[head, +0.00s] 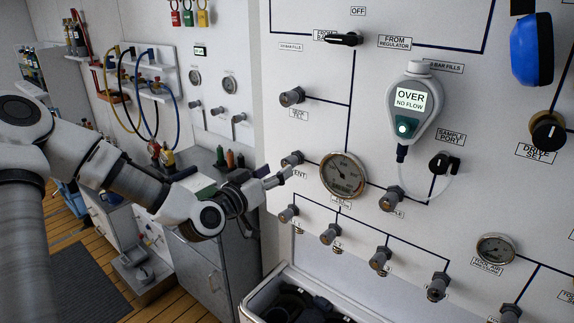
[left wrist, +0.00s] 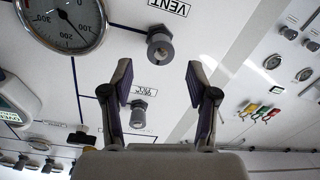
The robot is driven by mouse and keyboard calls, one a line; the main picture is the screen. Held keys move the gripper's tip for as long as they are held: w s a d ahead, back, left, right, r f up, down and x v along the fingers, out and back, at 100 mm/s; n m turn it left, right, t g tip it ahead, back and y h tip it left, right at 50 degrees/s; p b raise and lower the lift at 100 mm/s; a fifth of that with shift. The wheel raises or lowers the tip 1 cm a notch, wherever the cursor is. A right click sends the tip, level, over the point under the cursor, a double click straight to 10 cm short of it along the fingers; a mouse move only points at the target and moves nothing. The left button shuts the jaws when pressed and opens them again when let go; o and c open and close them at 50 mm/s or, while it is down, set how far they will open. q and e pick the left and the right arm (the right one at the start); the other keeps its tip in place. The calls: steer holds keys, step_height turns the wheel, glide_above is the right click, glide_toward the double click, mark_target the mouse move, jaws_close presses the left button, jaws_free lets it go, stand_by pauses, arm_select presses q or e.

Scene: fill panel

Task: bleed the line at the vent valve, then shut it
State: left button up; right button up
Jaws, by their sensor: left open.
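The vent valve (head: 292,158) is a grey knob on the white panel, left of a round gauge (head: 343,176). Its VENT label is partly covered by my gripper in the head view. My left gripper (head: 282,176) is open and empty just in front of the knob. In the left wrist view its fingertips (left wrist: 158,78) are spread, with the knob beyond the gap; contact is not visible. My right gripper is not in view.
Another knob (head: 292,97) sits above the vent, and a row of knobs including this one (head: 330,234) runs below. An analyzer (head: 413,103) reads "OVER NO FLOW". An open case (head: 262,293) stands below the panel. A bench with bottles (head: 222,158) is at left.

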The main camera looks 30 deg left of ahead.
mark_target(285, 164)
arm_select(q)
steer(key=shift+w+p, duration=0.35)
steer(key=shift+w, duration=2.05)
steer(key=shift+c, duration=0.4)
jaws_close()
steer(key=shift+n, duration=0.3)
